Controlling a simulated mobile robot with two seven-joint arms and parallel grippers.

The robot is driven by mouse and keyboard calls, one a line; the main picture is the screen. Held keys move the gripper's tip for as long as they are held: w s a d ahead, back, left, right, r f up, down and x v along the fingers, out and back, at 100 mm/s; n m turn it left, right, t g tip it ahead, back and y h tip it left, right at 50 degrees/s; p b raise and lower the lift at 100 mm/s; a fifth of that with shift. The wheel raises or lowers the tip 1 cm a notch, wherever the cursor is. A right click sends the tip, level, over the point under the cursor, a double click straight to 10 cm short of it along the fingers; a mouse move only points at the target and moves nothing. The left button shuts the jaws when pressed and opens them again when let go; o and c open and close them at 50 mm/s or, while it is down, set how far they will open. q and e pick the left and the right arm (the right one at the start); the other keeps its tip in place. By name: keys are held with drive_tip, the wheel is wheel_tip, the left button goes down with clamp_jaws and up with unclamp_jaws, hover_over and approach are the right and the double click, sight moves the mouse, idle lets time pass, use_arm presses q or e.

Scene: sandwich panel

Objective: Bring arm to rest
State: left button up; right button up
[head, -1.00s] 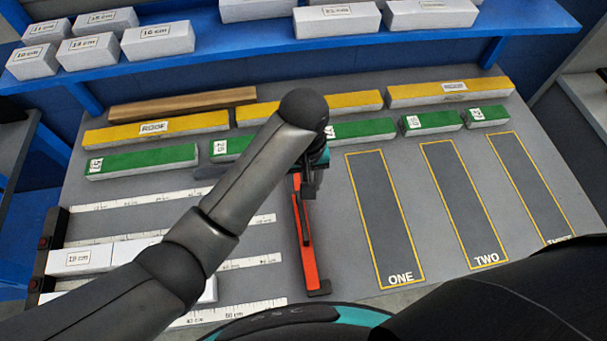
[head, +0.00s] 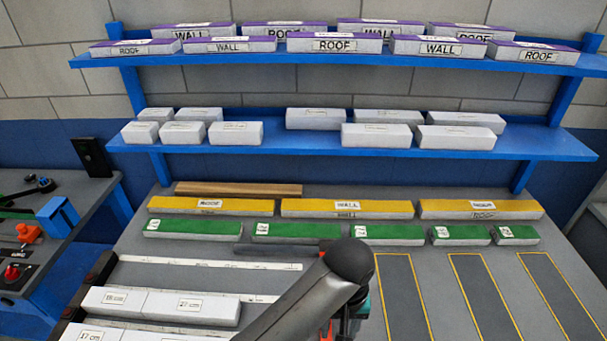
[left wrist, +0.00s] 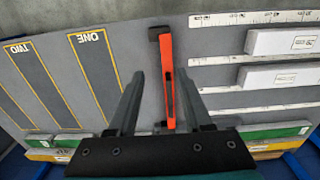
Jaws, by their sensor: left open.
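My left arm (head: 298,303) comes into the head view from the bottom, its dark rounded wrist over the work table (head: 215,258). In the left wrist view my left gripper (left wrist: 157,80) is open, with its two fingers apart and nothing clasped. An orange tool with dark ends (left wrist: 168,90) lies on the table and shows between the fingers, nearer the right one. My right gripper is not in view.
Green blocks (head: 193,226) and yellow blocks (head: 345,207) line the table's back. White blocks (head: 190,306) lie by rulers at left. Outlined lanes (head: 400,290) at right are empty. Two blue shelves (head: 350,149) with labelled blocks stand behind. A side bench (head: 50,205) stands left.

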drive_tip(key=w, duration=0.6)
use_arm(q)
drive_tip(key=s+a+r+m+t, duration=0.1)
drive_tip(key=s+a+t, duration=0.1)
drive_tip(key=s+a, duration=0.65)
drive_tip(key=s+a+r+m+t, duration=0.1)
drive_tip(key=s+a+t, duration=0.15)
drive_tip(key=a, duration=1.15)
wheel_tip(320, 180, down, 34)
drive_tip(key=s+g+b, duration=0.2)
drive_tip(key=s+b, duration=0.1)
drive_tip(key=b, duration=0.8)
drive_tip(key=s+a+f+b, duration=0.1)
drive_tip(key=s+f+b, duration=0.3)
drive_tip(key=s+f, duration=0.3)
drive_tip(key=s+a+f+g+b, duration=0.1)
drive_tip(key=s+f+b, duration=0.3)
drive_tip(key=s+f, duration=0.4)
wheel_tip(320, 180, down, 6)
drive_tip(key=shift+a+f+b, duration=0.25)
drive_tip(key=shift+a+b, duration=0.05)
drive_tip(key=shift+a, duration=0.15)
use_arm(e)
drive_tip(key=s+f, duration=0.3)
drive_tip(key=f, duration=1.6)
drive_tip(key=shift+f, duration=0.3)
